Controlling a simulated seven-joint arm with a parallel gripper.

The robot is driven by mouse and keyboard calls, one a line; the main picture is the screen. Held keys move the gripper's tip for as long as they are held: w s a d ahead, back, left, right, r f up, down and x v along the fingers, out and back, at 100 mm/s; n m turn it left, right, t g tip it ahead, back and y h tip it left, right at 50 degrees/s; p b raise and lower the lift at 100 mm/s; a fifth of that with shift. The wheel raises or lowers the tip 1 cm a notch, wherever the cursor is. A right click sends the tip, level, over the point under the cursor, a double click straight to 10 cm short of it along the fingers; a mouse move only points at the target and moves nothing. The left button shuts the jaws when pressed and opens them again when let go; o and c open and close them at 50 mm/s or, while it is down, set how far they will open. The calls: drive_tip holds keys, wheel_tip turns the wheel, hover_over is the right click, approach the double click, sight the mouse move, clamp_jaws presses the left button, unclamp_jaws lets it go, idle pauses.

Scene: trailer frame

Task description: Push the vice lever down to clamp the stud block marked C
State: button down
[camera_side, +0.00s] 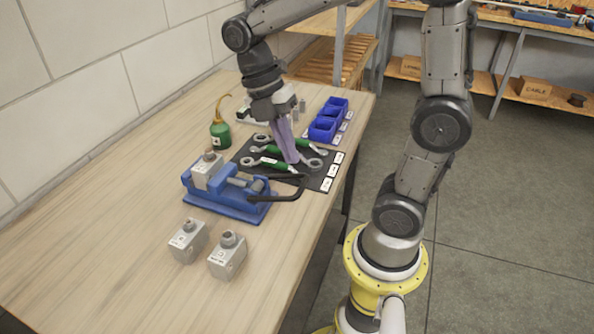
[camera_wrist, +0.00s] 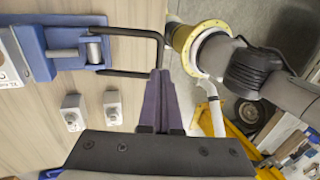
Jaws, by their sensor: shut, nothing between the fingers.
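The blue vice (camera_side: 228,195) sits on the wooden table, with a grey stud block (camera_side: 207,172) standing in it. In the wrist view, that block (camera_wrist: 10,58) is cut off at the left edge; its label is only partly visible. The vice's black, U-shaped lever (camera_side: 292,196) sticks out to the right; it also shows in the wrist view (camera_wrist: 135,32). My gripper (camera_side: 291,160) is shut and empty, its purple fingers pointing down. In the wrist view, its fingertips (camera_wrist: 160,72) appear close to the lever's outer end; I cannot tell whether they touch.
Two other stud blocks (camera_side: 188,241) (camera_side: 228,255) stand in front of the vice. A black mat (camera_side: 326,171) with green-handled tools and spanners lies behind it. A green oil can (camera_side: 220,132) and blue bins (camera_side: 325,124) stand farther back. The table's front left is clear.

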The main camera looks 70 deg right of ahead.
sight(302, 185)
drive_tip(key=shift+x, duration=2.7)
drive_tip(key=shift+s+f, duration=0.5)
drive_tip(key=shift+f, duration=0.25)
drive_tip(key=shift+r, duration=0.1)
